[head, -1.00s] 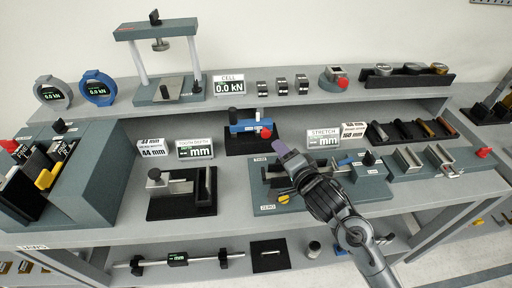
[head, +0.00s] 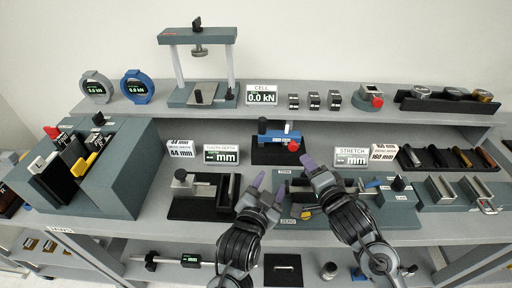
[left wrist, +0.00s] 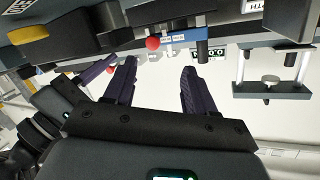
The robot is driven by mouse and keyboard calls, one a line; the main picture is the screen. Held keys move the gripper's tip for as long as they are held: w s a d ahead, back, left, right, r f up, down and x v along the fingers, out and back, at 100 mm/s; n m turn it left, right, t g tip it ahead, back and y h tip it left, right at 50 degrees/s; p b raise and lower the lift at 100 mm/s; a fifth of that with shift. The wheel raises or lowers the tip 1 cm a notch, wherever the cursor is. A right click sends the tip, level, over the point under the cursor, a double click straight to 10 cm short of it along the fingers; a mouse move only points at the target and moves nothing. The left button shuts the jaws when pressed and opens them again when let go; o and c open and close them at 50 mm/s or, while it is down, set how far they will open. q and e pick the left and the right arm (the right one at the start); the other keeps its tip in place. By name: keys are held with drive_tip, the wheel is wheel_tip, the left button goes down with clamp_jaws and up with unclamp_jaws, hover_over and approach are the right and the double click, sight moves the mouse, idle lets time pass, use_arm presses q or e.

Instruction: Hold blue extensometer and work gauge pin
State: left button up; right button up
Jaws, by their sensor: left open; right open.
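The blue extensometer (head: 280,137) sits on a black pad (head: 268,156) at the back middle of the bench. It has a black cylinder (head: 262,125) at its left end and a red knob (head: 293,145) at its right. I cannot tell which part is the gauge pin. My left gripper (head: 268,187) is open and empty, in front of and below the extensometer. The left wrist view shows the blue extensometer (left wrist: 173,38) inverted, beyond the two spread dark fingers. My right gripper (head: 312,166) is open and empty, just right and in front of the extensometer; its far finger is mostly hidden.
A grey clamp block (head: 203,195) stands left of my left gripper. A teal stretch fixture (head: 375,207) lies beneath and right of my right gripper. The shelf (head: 330,115) runs behind. A "TOOTH DEPTH" display (head: 222,154) and a "STRETCH" display (head: 352,157) flank the extensometer.

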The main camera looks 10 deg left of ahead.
sight(262, 126)
drive_tip(key=shift+s, duration=0.1)
use_arm(q)
drive_tip(key=w+a+r+n+t+y, duration=0.1)
drive_tip(key=w+n, duration=0.1)
drive_tip(key=w, duration=0.4)
drive_tip(key=w+a+r+n, duration=0.1)
drive_tip(key=w+n, duration=0.1)
drive_tip(key=w, duration=0.4)
drive_tip(key=w+a+r+n+t+y, duration=0.1)
drive_tip(key=w+r+n, duration=0.1)
drive_tip(key=w, duration=0.4)
drive_tip(key=shift+w+a+t+y, duration=0.25)
drive_tip(key=shift+a+t+y, duration=0.05)
drive_tip(key=shift+a, duration=0.1)
drive_tip(key=shift+w+d+f, duration=0.1)
drive_tip(key=shift+w, duration=0.95)
clamp_jaws()
use_arm(e)
drive_tip(key=shift+o, duration=0.3)
